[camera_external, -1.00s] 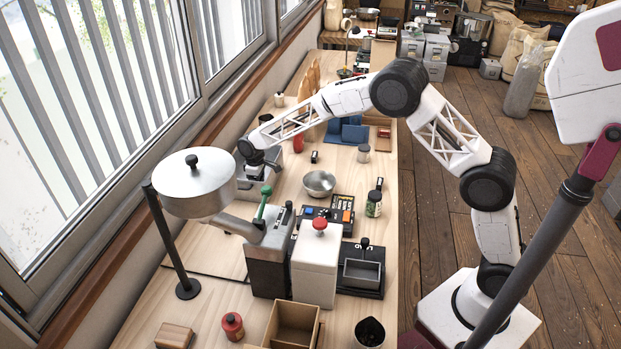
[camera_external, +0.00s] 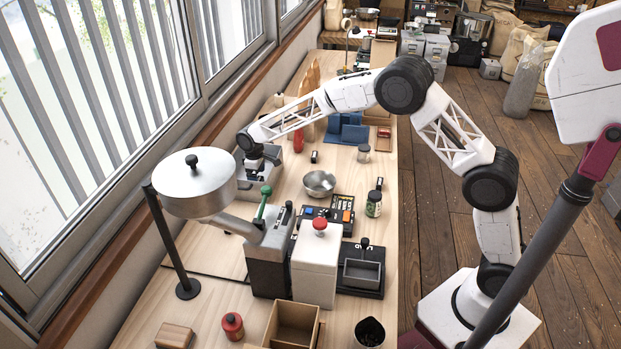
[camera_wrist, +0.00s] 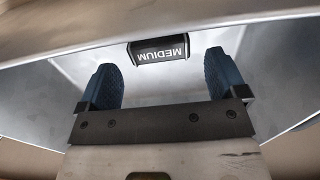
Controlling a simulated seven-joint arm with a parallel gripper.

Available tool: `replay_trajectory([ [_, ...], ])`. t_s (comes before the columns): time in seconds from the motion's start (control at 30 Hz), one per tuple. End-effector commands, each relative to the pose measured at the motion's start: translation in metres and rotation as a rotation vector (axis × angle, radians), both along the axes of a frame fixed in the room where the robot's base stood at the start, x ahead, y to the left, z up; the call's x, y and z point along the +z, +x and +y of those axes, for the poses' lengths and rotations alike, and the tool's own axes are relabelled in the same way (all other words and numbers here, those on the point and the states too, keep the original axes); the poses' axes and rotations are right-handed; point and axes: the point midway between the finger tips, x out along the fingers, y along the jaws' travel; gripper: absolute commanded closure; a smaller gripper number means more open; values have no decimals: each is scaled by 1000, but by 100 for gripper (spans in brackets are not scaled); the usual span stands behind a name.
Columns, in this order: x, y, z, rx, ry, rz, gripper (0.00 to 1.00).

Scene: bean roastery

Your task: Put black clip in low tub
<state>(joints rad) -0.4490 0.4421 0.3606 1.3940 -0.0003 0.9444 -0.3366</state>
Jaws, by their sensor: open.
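The black clip (camera_wrist: 159,49), lettered "MEDIUM", lies on a shiny grey metal surface in the wrist view, seemingly the inside of the low tub (camera_wrist: 275,70). My gripper (camera_wrist: 165,80) is open, with its two blue fingers apart and nothing between them. The clip is beyond the fingertips, apart from both fingers. In the external view my gripper (camera_external: 254,162) is low over a grey metal container (camera_external: 268,172) behind the round-lidded roaster. That container is partly hidden there, and the clip inside cannot be made out.
The silver roaster drum (camera_external: 195,190) stands close in front of my gripper. A metal bowl (camera_external: 319,184), a small dark item (camera_external: 314,157), a red bottle (camera_external: 298,141) and a blue stand (camera_external: 347,131) are on the bench to the right and behind. The window is at left.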

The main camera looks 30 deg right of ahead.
Motion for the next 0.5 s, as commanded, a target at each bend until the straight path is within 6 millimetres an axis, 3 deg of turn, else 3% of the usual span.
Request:
replay_trajectory([
  [0.2,37,0,0,0,1,-2,9],
  [0.5,77,0,0,0,1,-1,9],
])
